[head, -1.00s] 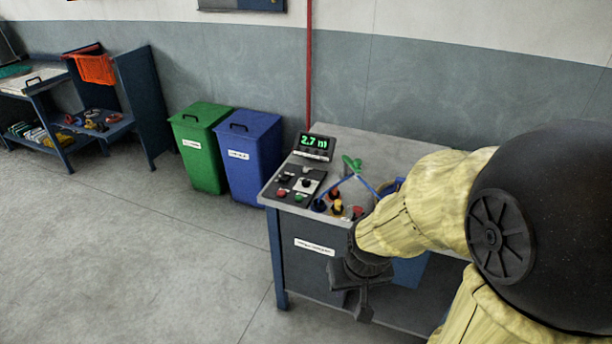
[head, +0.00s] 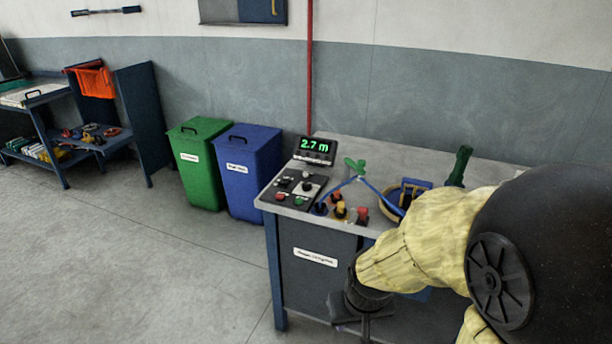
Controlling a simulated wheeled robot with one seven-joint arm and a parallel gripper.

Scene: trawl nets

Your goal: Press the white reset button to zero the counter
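The counter display (head: 315,150) stands at the back of the bench's left end and reads 2.7 m in green. In front of it lies a dark control panel (head: 288,190) with several small knobs and buttons, among them a red one and a green one at the front edge. A pale plate (head: 308,188) with a dark knob sits on the panel. I cannot pick out the white reset button for sure at this size. My gripper (head: 362,328) hangs low in front of the bench, below the top and apart from the panel. Its fingers are dark and partly cut off.
The grey bench top (head: 400,158) carries several red and yellow pieces (head: 340,208), a blue cord, a basket-like item (head: 390,203) and a green bottle (head: 460,166). Green (head: 200,165) and blue (head: 245,172) bins stand left of the bench. The floor at left is clear.

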